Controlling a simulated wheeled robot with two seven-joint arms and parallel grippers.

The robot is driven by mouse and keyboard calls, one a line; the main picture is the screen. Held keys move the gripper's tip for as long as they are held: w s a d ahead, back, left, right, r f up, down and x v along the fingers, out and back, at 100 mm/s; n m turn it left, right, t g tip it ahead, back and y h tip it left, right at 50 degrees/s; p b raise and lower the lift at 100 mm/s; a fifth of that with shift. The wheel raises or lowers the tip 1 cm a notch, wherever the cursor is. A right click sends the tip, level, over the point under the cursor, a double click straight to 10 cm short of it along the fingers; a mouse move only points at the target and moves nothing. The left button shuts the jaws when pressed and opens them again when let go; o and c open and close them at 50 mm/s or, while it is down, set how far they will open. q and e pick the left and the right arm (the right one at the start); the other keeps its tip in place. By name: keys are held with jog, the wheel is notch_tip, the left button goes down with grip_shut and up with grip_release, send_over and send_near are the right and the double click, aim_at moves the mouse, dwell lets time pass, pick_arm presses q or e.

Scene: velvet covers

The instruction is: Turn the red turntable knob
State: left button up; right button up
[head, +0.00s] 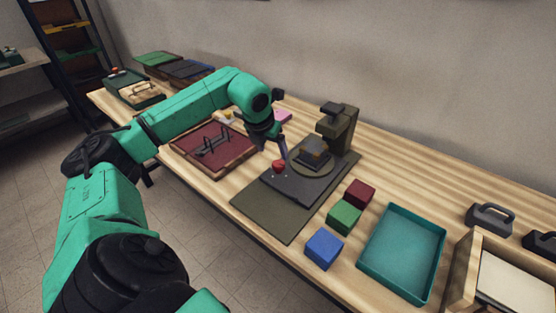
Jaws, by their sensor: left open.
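The red turntable knob (278,166) sits on the dark base plate (272,196) of a machine in the middle of the table. Beside it is a round turntable (296,168) with a dark block on it, below an olive-brown upright head (338,125). My left gripper (284,152) points down just above and behind the knob. It is open, but its fingers are small here and I cannot tell whether they touch the knob. My right gripper is not in view.
A dark red covered tray with a handle (213,146) lies left of the machine. Red (358,193), green (343,217) and blue (324,249) blocks stand in front right. A teal tray (440,262) and a wooden box (462,268) are further right.

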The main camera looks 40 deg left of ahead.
aim_at(278, 164)
pick_arm(q)
jog(key=p+x, duration=0.1)
jog(key=x, duration=0.7)
jog(key=shift+d, duration=0.1)
jog(key=shift+r, duration=0.1)
grip_shut()
